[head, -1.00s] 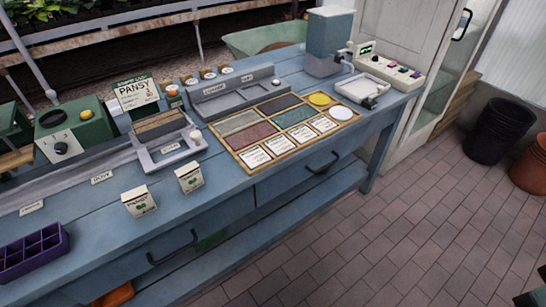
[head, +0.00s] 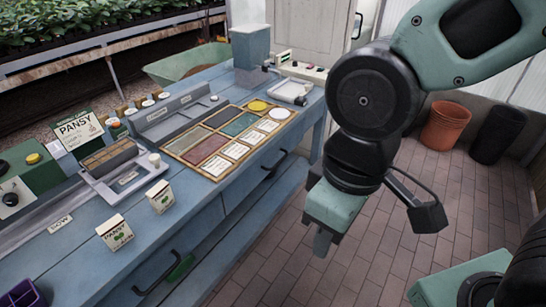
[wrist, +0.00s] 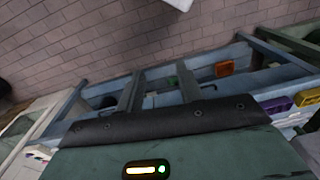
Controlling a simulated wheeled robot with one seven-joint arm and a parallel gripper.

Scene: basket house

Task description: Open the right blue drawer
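The right blue drawer (head: 250,190) is in the front of the blue bench, with a dark bar handle (head: 275,166) near its right end. It looks shut. My gripper (head: 323,243) hangs over the brick floor to the right of the drawer, in front of the bench and apart from the handle. In the head view its fingers point down and partly overlap. In the wrist view my gripper (wrist: 158,88) shows two fingers spread apart with nothing between them, so it is open. The bench (wrist: 85,97) lies beyond the fingers there.
The left drawer has its own dark handle (head: 157,274). Seed packets (head: 160,196) and a framed tray of coloured tiles (head: 183,158) are on the bench top. Orange (head: 447,125) and black (head: 497,134) pots stand by the far wall. The brick floor (head: 290,235) before the bench is clear.

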